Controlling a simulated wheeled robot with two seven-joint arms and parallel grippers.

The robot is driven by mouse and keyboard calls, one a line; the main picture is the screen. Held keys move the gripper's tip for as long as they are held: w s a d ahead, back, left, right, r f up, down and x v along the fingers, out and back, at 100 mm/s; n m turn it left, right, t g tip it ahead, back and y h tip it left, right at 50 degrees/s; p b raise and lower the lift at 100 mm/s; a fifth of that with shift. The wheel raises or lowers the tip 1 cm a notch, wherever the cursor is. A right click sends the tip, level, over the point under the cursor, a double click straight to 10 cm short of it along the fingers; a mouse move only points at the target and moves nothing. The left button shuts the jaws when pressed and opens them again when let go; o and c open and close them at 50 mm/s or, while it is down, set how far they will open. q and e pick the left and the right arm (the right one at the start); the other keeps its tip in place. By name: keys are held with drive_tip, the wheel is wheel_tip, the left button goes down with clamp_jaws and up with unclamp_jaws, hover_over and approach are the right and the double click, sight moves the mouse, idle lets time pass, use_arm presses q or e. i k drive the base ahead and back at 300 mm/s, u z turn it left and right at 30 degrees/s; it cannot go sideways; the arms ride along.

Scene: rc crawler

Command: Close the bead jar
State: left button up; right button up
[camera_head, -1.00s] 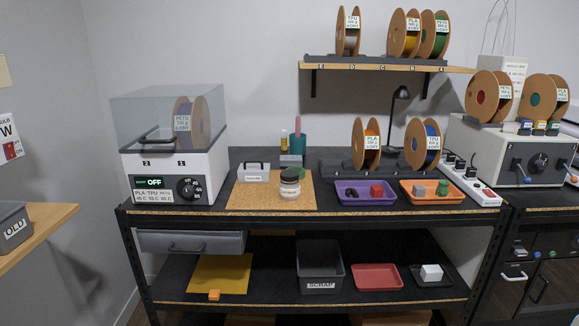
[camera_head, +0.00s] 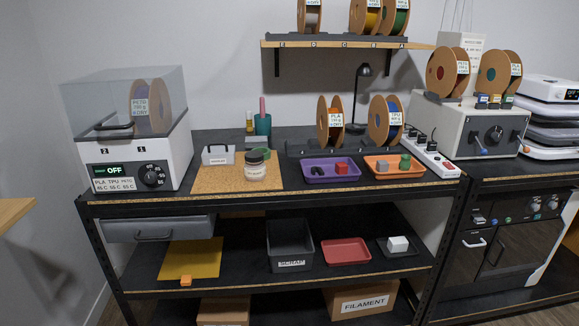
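The bead jar (camera_head: 255,171) stands upright on the cork mat (camera_head: 215,181) on the workbench. It looks like a small clear jar with pale contents and a dark top (camera_head: 254,157). Whether that top is fully seated cannot be told at this size. A green ring-shaped thing (camera_head: 264,152) is just behind the jar. Neither of my grippers shows in the head view.
A filament dryer (camera_head: 140,158) with a clear cover stands left of the mat. A small handled box (camera_head: 218,155) sits at the mat's back left. A purple tray (camera_head: 331,176) and an orange tray (camera_head: 394,174) stand to the right. The bench's front strip is clear.

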sight(253, 172)
drive_tip(key=z, duration=1.5)
drive_tip(key=i, duration=1.05)
drive_tip(key=u, duration=2.35)
